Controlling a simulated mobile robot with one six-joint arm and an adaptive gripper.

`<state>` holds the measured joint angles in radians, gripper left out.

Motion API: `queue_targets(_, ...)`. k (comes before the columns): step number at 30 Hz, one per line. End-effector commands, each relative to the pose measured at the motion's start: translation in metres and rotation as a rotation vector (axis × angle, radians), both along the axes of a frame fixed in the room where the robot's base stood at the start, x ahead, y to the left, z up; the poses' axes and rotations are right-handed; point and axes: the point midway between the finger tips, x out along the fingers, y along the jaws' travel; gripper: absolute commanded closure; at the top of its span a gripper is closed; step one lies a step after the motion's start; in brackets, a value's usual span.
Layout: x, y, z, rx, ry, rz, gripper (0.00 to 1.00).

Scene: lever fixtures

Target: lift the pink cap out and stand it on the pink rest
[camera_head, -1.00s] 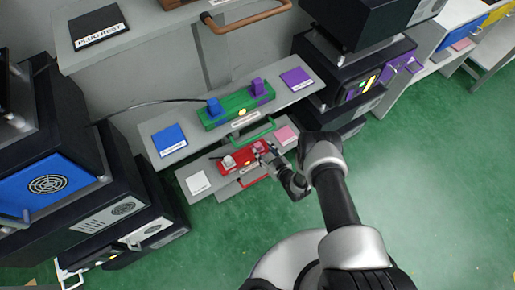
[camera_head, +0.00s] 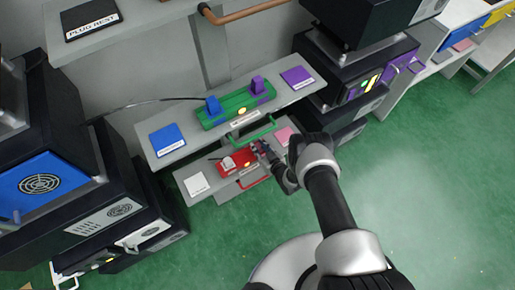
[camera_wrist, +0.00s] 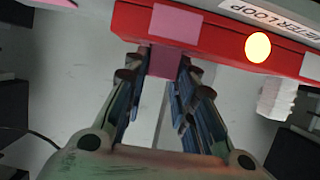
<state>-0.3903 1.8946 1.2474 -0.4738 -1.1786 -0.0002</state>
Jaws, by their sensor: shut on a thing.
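The pink cap (camera_wrist: 163,62) is between my gripper's fingertips in the wrist view. It appears against the edge of the red block (camera_wrist: 120,18), and I cannot tell whether it is still seated there. My gripper (camera_wrist: 162,72) is shut on it. A pink patch (camera_wrist: 176,22) marks the block's face. In the head view my gripper (camera_head: 261,150) is at the right end of the red block (camera_head: 233,163) and hides the pink cap. The pink rest (camera_head: 284,136) is a flat pink pad on the same lower shelf, right of the block.
A white cap (camera_head: 229,162) stands on the block's left part, with a white pad (camera_head: 196,184) further left. A lit yellow lamp (camera_wrist: 258,47) is on the block. The upper shelf holds a green block (camera_head: 236,106) with blue and purple caps. A green handle (camera_head: 258,132) is near the gripper.

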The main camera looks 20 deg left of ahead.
Motion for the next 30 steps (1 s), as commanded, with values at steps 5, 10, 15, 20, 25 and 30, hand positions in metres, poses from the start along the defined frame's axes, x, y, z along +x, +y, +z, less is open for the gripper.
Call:
queue_targets(5, 0.0, 0.0, 0.0, 0.0, 0.0, 0.0, 0.93)
queue_targets(10, 0.0, 0.0, 0.0, 0.0, 0.0, 0.0, 0.95)
queue_targets(15, 0.0, 0.0, 0.003, 0.0, 0.0, 0.0, 0.95)
queue_targets(20, 0.0, 0.0, 0.018, 0.0, 0.0, 0.0, 0.95)
queue_targets(25, 0.001, 0.0, 0.052, 0.001, -0.002, 0.0, 0.95)
queue_targets(30, 0.001, 0.001, 0.104, 0.002, -0.002, -0.001, 0.95)
